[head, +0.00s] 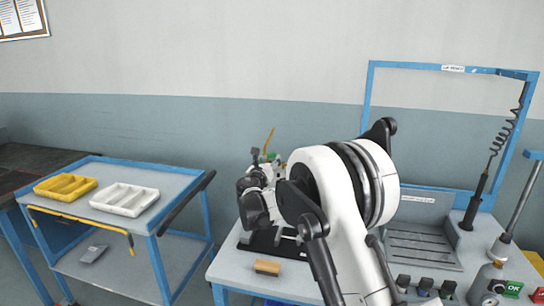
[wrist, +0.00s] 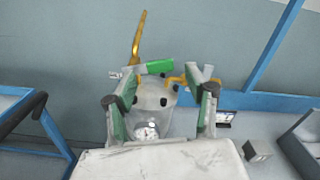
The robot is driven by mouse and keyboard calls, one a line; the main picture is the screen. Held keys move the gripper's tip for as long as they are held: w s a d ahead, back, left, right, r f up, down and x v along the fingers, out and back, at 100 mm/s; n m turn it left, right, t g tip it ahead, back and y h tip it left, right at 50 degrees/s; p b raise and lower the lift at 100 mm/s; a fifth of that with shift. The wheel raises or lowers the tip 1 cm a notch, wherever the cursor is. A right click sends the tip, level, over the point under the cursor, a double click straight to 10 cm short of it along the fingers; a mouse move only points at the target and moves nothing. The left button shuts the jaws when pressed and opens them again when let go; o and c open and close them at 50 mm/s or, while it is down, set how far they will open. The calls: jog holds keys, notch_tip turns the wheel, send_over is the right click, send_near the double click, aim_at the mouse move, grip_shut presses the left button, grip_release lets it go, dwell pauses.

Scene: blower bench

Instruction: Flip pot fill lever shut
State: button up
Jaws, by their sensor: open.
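In the wrist view a grey pot (wrist: 155,108) with a green part (wrist: 158,67) on top shows between the fingers of my gripper (wrist: 161,82). A long yellow lever (wrist: 137,38) stands nearly upright at the pot's top left, beyond the left fingertip. A shorter yellow piece (wrist: 182,80) is at the top right, close to the right finger. The gripper is open, and I see nothing clamped in it. In the head view the yellow lever (head: 269,141) sticks up behind my gripper (head: 252,180); my arm hides most of the pot.
A blue frame (head: 366,100) rises behind. A cart (head: 150,228) with a yellow tray (head: 66,187) and a white tray (head: 124,199) stands left, across a gap.

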aim_at(272, 157)
jog(key=shift+w+d, duration=0.2)
jog(key=shift+w, duration=1.05)
jog(key=shift+w+d, duration=0.2)
jog(key=shift+w, duration=1.05)
jog(key=shift+c, duration=0.5)
jog(key=c, duration=1.1)
jog(key=shift+f, duration=0.15)
grip_shut()
